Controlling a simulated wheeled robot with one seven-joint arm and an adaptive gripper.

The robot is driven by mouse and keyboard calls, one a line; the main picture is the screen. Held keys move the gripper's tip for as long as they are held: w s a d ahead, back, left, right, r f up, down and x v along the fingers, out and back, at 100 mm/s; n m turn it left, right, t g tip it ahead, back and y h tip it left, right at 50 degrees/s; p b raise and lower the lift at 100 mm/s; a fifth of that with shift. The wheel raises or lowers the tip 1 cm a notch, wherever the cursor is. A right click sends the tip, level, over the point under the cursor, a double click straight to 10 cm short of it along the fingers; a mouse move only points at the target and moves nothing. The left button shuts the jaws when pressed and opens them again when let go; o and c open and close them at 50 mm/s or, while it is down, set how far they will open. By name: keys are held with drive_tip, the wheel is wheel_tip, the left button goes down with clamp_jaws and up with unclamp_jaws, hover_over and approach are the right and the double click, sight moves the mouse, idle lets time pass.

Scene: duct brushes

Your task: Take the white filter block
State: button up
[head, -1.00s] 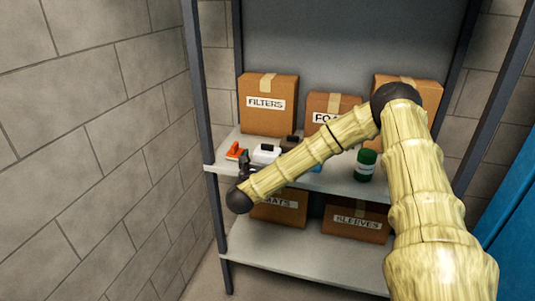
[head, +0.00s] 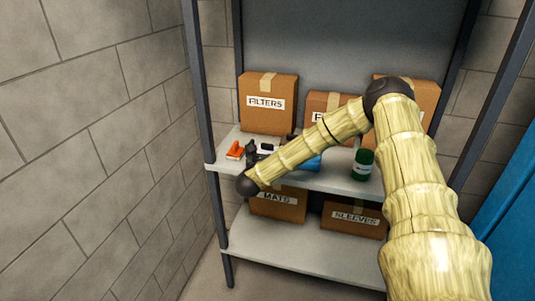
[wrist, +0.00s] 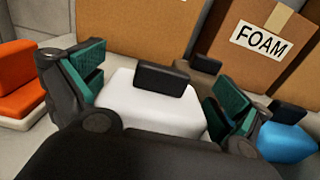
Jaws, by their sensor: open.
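The white filter block (wrist: 150,105) has a black grip on top and sits on the upper shelf. In the wrist view it lies between the two green-padded fingers of my open gripper (wrist: 158,95), one finger on its left and one on its right. I cannot tell whether either finger touches it. In the head view my gripper (head: 250,156) is at the shelf's front, and the arm and gripper hide most of the block.
An orange block (wrist: 14,85) is close on the left. A blue block (wrist: 288,138) and a brown block (wrist: 205,70) are to the right and behind. A green canister (head: 363,164) stands farther right. Cardboard boxes, one labelled FILTERS (head: 268,105), line the back.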

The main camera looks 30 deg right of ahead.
drive_tip(key=shift+c, duration=0.4)
drive_tip(key=c, duration=0.7)
drive_tip(key=shift+r, duration=0.15)
